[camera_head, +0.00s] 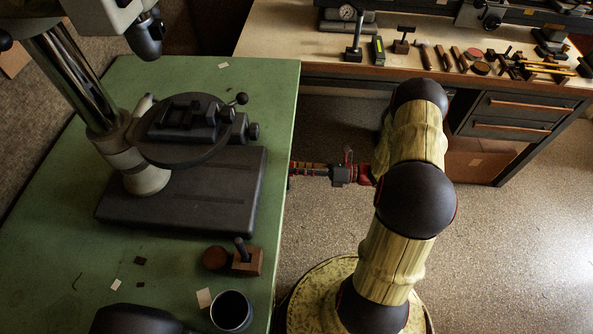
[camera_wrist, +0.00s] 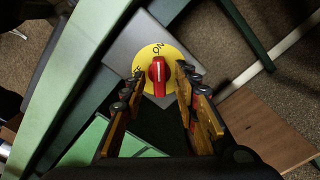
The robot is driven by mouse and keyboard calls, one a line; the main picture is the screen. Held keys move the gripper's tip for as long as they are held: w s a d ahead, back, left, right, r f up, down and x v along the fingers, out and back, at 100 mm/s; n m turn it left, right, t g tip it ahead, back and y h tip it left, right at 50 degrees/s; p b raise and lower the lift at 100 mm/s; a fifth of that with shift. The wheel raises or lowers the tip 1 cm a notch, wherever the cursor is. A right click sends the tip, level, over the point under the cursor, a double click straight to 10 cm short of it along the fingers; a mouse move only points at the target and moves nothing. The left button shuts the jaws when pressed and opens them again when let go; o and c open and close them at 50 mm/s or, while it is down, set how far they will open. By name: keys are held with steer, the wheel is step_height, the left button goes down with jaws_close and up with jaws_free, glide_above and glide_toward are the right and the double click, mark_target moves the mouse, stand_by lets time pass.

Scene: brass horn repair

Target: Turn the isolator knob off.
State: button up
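The isolator knob (camera_wrist: 158,76) is red with a white line on its face. It sits at the middle of a round yellow plate (camera_wrist: 178,56) with dark lettering. The line runs roughly up and down in the wrist view, its upper end toward lettering that looks like "ON". My gripper (camera_wrist: 160,84) is open, with one finger on each side of the knob. I cannot tell whether either finger touches it. In the head view my gripper (camera_head: 297,170) reaches the right side of the green table, and the knob is hidden there.
The green table (camera_head: 262,110) carries a dark stand (camera_head: 205,205) with a round platform, a wooden block (camera_head: 247,262) and a dark cup (camera_head: 231,312). A workbench (camera_head: 290,40) with several tools stands at the back. Speckled floor (camera_head: 520,240) is clear at the right.

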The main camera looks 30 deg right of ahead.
steer(key=shift+a, duration=0.1)
steer(key=shift+c, duration=1)
jaws_close()
